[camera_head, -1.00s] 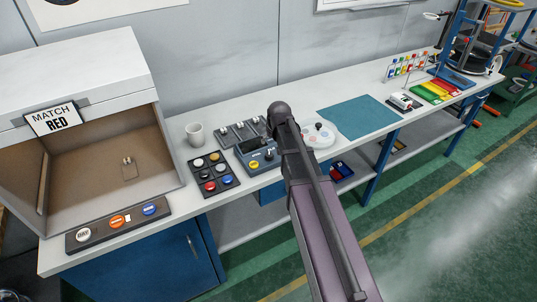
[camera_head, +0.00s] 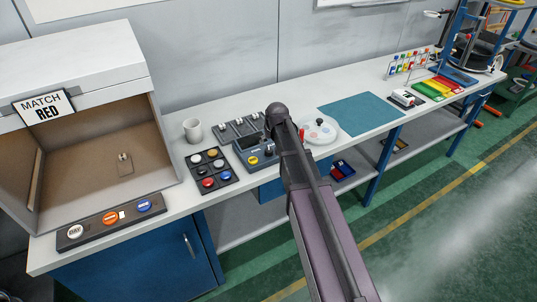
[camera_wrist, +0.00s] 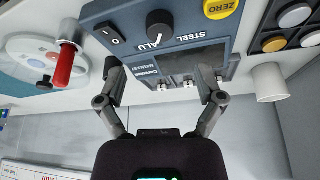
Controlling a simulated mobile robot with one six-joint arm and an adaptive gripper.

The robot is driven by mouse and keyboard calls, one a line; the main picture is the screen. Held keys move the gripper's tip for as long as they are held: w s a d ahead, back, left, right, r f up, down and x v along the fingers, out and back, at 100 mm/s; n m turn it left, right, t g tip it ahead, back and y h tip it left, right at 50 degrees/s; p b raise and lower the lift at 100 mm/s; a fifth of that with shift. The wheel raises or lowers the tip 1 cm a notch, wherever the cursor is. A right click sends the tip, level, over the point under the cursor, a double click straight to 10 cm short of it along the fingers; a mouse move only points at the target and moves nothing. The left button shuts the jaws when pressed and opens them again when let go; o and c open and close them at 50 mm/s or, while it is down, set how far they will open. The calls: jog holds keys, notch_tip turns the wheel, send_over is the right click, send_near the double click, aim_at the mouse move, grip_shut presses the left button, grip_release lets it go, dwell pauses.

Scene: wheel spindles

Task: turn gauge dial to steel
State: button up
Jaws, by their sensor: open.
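The gauge (camera_head: 243,147) is a blue-grey box on the bench, partly covered by my arm in the head view. In the wrist view the gauge panel (camera_wrist: 218,22) appears upside down at the top. Its black dial (camera_wrist: 160,20) has a white mark near the ALU label (camera_wrist: 157,43); the STEEL label (camera_wrist: 188,37) is to the right. My gripper (camera_wrist: 160,72) is open and empty, its fingers spread across the panel's lower part in the picture. The dial lies beyond the fingertips and none touches it visibly. In the head view the fingers are hidden.
A rocker switch (camera_wrist: 109,35) and yellow ZERO button (camera_wrist: 221,8) flank the dial. A red-handled lever (camera_wrist: 64,65) stands at left. A button tray (camera_head: 208,170) and white cup (camera_head: 193,130) are beside the gauge.

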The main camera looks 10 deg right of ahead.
aim_at(269, 150)
jog(key=shift+b+x, duration=3.55)
jog(key=shift+x, duration=0.6)
jog(key=shift+c, duration=0.2)
jog(key=c, duration=1.1)
